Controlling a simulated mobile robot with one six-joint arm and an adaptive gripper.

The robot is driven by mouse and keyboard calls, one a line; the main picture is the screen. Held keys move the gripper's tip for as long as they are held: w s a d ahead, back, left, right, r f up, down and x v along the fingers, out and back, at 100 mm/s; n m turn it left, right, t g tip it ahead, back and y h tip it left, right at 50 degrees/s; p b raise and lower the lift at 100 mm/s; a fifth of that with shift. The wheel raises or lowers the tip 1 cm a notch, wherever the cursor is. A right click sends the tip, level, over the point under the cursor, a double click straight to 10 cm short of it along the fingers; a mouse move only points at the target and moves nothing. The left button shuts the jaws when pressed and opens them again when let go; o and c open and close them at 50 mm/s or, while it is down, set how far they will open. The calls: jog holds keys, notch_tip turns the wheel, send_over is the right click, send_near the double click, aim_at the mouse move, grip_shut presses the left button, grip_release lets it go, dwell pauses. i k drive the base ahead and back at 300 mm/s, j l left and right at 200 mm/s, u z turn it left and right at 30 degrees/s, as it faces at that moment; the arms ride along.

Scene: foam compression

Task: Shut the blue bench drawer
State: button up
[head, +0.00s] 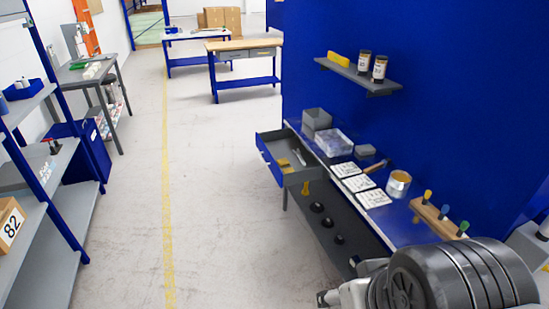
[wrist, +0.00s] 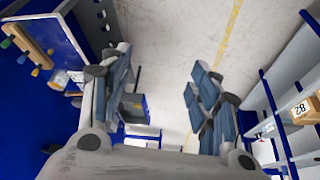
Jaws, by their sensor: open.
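The blue bench drawer (head: 262,152) is pulled out from the left end of the bench in the head view. It has a blue front and grey inside, with a few yellow and metal tools in it. My gripper (wrist: 162,88) is open and empty in the wrist view, its two fingers spread apart over the floor. A grey box shape with a blue face (wrist: 133,104), probably the drawer, shows beyond the left finger, partly hidden. In the head view my arm is at the lower right, well apart from the drawer and nearer to me.
The bench top (head: 408,226) holds white cards, a tin (head: 398,184), grey boxes and a wooden rack (head: 437,215) of tools. A blue wall with a shelf (head: 358,76) stands behind it. Shelving (head: 55,215) stands at left. The floor (head: 215,200) between is clear.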

aim_at(273, 145)
jog(key=i+j, duration=0.1)
jog(key=j, duration=0.35)
jog(key=i+j+u, duration=0.2)
jog(key=i, duration=1)
jog(key=i+j+u, duration=0.15)
jog(key=i, duration=1.05)
